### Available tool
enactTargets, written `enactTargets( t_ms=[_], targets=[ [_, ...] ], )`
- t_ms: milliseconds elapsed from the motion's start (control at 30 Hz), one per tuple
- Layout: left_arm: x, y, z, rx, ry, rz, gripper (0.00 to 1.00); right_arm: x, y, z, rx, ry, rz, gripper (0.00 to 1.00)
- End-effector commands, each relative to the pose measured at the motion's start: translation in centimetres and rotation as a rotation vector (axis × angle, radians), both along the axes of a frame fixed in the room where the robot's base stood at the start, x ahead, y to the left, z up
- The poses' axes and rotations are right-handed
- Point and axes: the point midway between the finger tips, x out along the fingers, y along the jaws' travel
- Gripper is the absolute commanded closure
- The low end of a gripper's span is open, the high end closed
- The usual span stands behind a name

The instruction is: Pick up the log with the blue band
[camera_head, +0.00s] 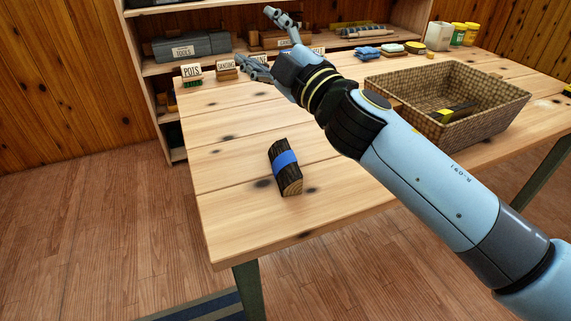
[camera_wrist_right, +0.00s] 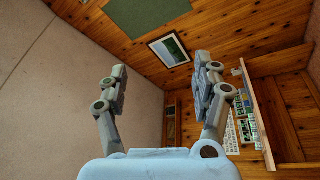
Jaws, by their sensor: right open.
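The log with the blue band (camera_head: 285,160) lies on the wooden table (camera_head: 235,215), toward its front left part. It has dark bark, a pale cut end facing the front, and a blue band around its middle. My right gripper (camera_head: 264,38) is above the far part of the table, beyond the log and well apart from it. Its two fingers are spread with nothing between them. The right wrist view also shows the open fingers (camera_wrist_right: 160,90), facing walls and a framed picture, with no log in sight. My left gripper is not in view.
A wicker basket (camera_head: 400,82) stands on the right of the table with a dark and yellow item inside. Small signs (camera_head: 191,71), folded cloths (camera_head: 367,52) and yellow-lidded jars (camera_head: 465,34) line the back. A shelf stands behind. The table around the log is clear.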

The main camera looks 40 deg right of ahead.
Motion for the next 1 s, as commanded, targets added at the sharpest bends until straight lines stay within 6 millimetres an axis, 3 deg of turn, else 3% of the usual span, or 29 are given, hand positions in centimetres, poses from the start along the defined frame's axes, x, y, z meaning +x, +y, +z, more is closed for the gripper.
enactTargets(
  t_ms=[33,133,200,300,367,400,500,600,700,867,1000],
  targets=[
    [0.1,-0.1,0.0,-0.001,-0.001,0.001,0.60,1.2,2.9,1.8,-0.151,-0.069,0.118,0.33],
    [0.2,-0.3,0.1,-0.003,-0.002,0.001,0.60,2.4,8.8,1.9,-0.472,-0.121,0.375,0.33],
    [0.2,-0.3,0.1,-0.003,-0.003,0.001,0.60,2.8,11.7,-0.3,-0.696,-0.085,0.552,0.33],
    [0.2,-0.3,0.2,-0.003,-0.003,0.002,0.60,2.9,12.8,-5.4,-0.995,0.071,0.784,0.33],
    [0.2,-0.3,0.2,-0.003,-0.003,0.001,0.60,2.8,11.6,-8.6,-1.145,0.220,0.902,0.33],
    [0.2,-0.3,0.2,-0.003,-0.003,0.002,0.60,2.5,10.1,-10.4,-1.228,0.333,0.968,0.33],
    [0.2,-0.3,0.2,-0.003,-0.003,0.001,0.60,1.4,5.6,-13.3,-1.365,0.637,1.083,0.33],
    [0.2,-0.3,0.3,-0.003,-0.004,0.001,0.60,-0.1,1.3,-14.3,-1.419,0.908,1.142,0.33],
    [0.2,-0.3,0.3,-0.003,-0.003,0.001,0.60,-1.4,-1.5,-14.2,-1.426,1.100,1.164,0.33],
    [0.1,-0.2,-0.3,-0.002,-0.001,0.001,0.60,-2.4,-3.2,-14.5,-1.417,1.225,1.173,0.33],
    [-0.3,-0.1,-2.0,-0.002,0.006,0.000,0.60,-2.5,-3.1,-16.3,-1.415,1.232,1.177,0.33]
  ],
)
